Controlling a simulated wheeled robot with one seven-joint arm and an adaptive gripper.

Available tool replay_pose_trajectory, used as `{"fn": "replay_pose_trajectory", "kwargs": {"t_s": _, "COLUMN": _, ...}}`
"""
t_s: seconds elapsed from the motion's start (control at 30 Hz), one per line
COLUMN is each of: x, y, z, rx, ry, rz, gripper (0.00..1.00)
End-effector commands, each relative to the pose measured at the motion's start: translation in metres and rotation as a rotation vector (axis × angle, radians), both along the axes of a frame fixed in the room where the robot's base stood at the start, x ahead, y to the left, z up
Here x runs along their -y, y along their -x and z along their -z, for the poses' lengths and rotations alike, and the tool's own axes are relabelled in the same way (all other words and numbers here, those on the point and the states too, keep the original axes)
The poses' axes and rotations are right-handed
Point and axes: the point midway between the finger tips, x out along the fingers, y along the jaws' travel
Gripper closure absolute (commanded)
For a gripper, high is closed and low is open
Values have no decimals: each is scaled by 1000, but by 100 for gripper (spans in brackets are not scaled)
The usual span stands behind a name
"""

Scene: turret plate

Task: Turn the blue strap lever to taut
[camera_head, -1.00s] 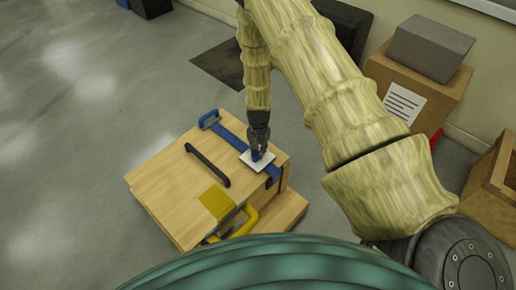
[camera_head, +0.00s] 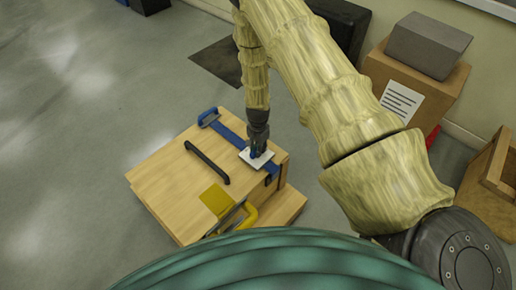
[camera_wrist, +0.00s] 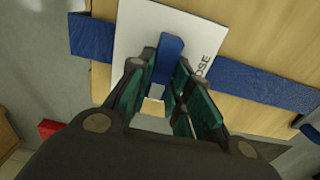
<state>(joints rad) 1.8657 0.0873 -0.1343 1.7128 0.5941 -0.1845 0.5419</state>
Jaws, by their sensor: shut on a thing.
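The blue strap lever (camera_wrist: 170,52) stands up from a white plate (camera_wrist: 205,30) in the wrist view, with part of a label reading "OSE" beside it. My gripper (camera_wrist: 168,92) is shut on the lever, its green-padded fingers on either side. In the head view my gripper (camera_head: 257,147) points down over the white plate (camera_head: 262,162), and the lever is mostly hidden by the fingers. The blue strap (camera_head: 232,137) runs across the top of the wooden box (camera_head: 165,180) and under the plate; it also shows in the wrist view (camera_wrist: 265,86).
Cardboard boxes (camera_head: 415,80) and a wooden crate (camera_head: 490,190) stand at the right. The floor at the left is clear.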

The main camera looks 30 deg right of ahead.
Motion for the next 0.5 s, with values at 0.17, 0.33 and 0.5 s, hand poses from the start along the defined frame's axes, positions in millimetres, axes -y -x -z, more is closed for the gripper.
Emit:
{"fn": "replay_pose_trajectory", "kwargs": {"t_s": 0.17, "x": 0, "y": 0, "z": 0, "rx": 1, "ry": 0, "rz": 1, "gripper": 66}}
{"fn": "replay_pose_trajectory", "kwargs": {"t_s": 0.33, "x": 0, "y": 0, "z": 0, "rx": 0, "ry": 0, "rz": 0, "gripper": 59}}
{"fn": "replay_pose_trajectory", "kwargs": {"t_s": 0.5, "x": 0, "y": 0, "z": 0, "rx": 0, "ry": 0, "rz": 0, "gripper": 59}}
